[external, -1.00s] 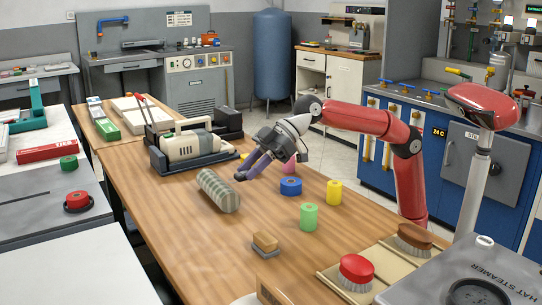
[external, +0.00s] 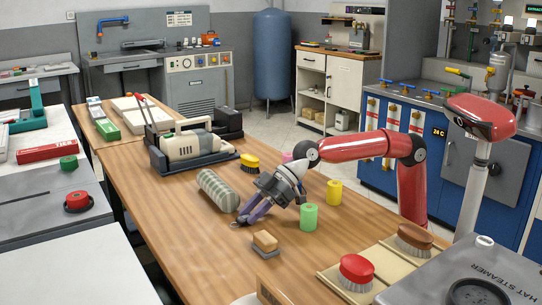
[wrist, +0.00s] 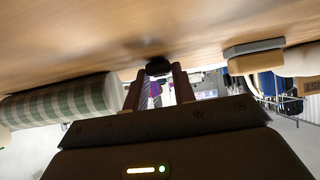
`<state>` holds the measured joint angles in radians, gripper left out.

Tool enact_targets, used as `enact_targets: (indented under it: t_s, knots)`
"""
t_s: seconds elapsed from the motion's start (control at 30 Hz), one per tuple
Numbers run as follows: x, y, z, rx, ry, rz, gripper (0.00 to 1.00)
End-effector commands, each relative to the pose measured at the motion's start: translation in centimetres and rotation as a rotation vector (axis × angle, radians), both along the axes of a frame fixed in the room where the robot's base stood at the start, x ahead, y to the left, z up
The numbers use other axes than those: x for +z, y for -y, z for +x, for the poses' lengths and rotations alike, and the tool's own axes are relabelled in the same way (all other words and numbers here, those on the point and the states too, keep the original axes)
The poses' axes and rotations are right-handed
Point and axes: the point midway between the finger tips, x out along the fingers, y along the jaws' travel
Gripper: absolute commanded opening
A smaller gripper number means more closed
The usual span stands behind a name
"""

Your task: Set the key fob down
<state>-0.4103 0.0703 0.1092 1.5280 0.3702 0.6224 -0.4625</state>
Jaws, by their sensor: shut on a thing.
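My gripper (external: 248,222) is low over the wooden table (external: 190,262), its fingers pointing down and to the left. It is shut on a small black key fob (wrist: 158,66), which shows between the fingertips in the wrist view. The fob is at or very near the tabletop; I cannot tell if it touches. In the external view the fob is a tiny dark spot at the fingertips (external: 236,224).
A checked roll (external: 217,190) lies just left of my gripper. Green (external: 308,217) and yellow (external: 334,192) spools stand to the right. The front left of the table is clear.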

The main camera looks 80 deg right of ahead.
Motion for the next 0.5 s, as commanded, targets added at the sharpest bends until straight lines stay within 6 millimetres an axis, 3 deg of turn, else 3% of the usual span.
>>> enact_targets:
  t_s: [0.17,0.2,0.33,0.5]
  knots:
    - [-0.51,0.00,0.00,0.000,0.000,0.000,0.01]
    - [-0.30,0.00,0.00,0.000,0.000,0.000,0.31]
    - [-0.28,0.00,0.00,0.000,-0.001,-0.001,0.48]
    - [-0.28,0.00,0.00,0.000,-0.001,-0.001,0.48]
